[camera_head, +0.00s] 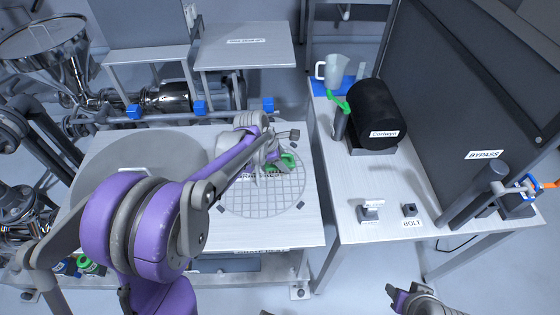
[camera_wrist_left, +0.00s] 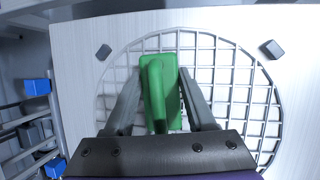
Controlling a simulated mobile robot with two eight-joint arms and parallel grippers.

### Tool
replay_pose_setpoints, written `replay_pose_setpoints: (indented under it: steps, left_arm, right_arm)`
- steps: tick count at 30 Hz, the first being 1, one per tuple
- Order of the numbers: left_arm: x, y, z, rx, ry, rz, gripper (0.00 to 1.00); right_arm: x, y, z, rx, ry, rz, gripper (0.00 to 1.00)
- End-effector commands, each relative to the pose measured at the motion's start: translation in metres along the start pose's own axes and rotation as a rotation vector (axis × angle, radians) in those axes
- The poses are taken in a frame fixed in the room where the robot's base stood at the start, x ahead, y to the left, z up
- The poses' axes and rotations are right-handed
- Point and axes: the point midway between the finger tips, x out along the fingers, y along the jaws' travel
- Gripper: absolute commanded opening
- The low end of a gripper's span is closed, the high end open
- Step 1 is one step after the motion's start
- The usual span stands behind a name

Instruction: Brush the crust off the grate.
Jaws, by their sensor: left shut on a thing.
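The round grate (camera_head: 262,204) is set in the pale top of the left-hand table. It fills most of the left wrist view (camera_wrist_left: 235,85). My left gripper (camera_head: 276,158) is over the grate's far part, shut on a green brush (camera_head: 289,161). In the left wrist view the brush (camera_wrist_left: 156,92) lies between the two fingers, above the grid. Its bristles are hidden, so I cannot tell whether they touch the bars. I cannot clearly make out crust on the grate. My right gripper (camera_head: 412,296) is at the bottom edge, away from the grate, its jaws unclear.
Dark blocks (camera_wrist_left: 272,49) sit around the grate's rim. A right-hand table (camera_head: 345,228) holds a black cylinder (camera_head: 378,112), a white jug (camera_head: 336,72) and a small dark block (camera_head: 409,210) by a BOLT label. A gap separates the tables.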

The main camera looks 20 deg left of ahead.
Motion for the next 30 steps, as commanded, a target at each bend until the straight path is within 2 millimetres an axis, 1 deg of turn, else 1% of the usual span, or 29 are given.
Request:
replay_pose_setpoints:
  steps: [1,4,14,22,26,30]
  left_arm:
    - [0.003,-0.001,0.005,0.003,-0.001,-0.002,0.04]
    - [0.006,-0.002,0.013,0.002,-0.002,-0.002,0.04]
    - [0.012,-0.003,0.026,0.001,-0.001,0.000,0.04]
    - [0.022,-0.005,0.048,0.002,-0.002,-0.002,0.04]
    - [0.023,-0.005,0.052,0.001,-0.001,-0.001,0.04]
    - [0.021,-0.005,0.050,0.000,-0.001,-0.001,0.04]
  right_arm:
    - [0.001,0.000,0.001,0.000,0.000,0.000,0.50]
    - [0.002,0.000,0.001,0.000,-0.001,0.000,0.50]
    - [0.003,0.000,0.002,0.000,-0.001,0.000,0.50]
    - [0.005,0.000,0.004,0.000,-0.002,0.000,0.50]
    - [0.005,0.000,0.004,0.000,-0.002,0.000,0.50]
    - [0.005,0.000,0.004,0.000,-0.002,0.000,0.50]
